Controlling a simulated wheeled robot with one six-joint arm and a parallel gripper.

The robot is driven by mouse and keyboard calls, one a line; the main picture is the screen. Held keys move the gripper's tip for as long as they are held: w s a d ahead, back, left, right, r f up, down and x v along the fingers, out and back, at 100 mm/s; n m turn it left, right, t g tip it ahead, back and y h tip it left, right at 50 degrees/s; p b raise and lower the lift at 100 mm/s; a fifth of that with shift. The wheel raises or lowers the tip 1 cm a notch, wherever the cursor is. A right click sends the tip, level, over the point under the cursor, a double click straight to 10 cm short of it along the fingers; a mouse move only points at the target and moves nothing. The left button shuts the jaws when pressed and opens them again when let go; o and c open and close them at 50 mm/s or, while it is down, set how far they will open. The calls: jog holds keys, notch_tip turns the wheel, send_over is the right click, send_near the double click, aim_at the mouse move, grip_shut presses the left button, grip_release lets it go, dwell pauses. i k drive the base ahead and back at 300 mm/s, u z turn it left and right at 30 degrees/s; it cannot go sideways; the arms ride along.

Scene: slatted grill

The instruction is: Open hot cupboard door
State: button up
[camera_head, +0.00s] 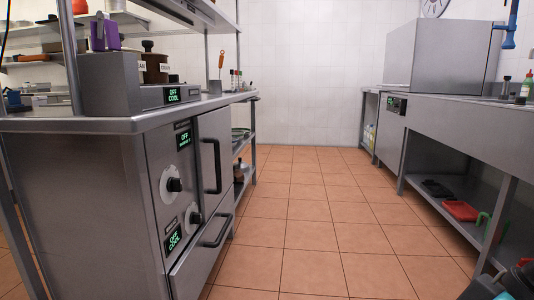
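A steel heated cabinet (90,208) stands at the left under the counter. Its front has a panel with two round dials and green displays; the upper display reads OFF, the lower OFF COOL. The upper door (206,140) has a dark upright handle (213,166) and looks shut. Below it, a lower front (195,265) has a dark handle (217,230) running along its top edge; it also looks shut. I cannot read which one is labelled the hot cupboard. My gripper is not recognisable in view.
A tiled floor aisle (300,220) is clear in front of the cabinet. A steel counter (470,120) runs along the right, with a red item (461,210) on its lower shelf. A dark, partly cut-off shape (505,283) fills the bottom right corner.

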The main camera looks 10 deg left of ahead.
aim_at(212, 128)
jog(key=z, duration=0.3)
jog(key=i, duration=0.65)
jog(key=u, duration=0.65)
jog(key=i, duration=0.75)
jog(key=u, duration=0.9)
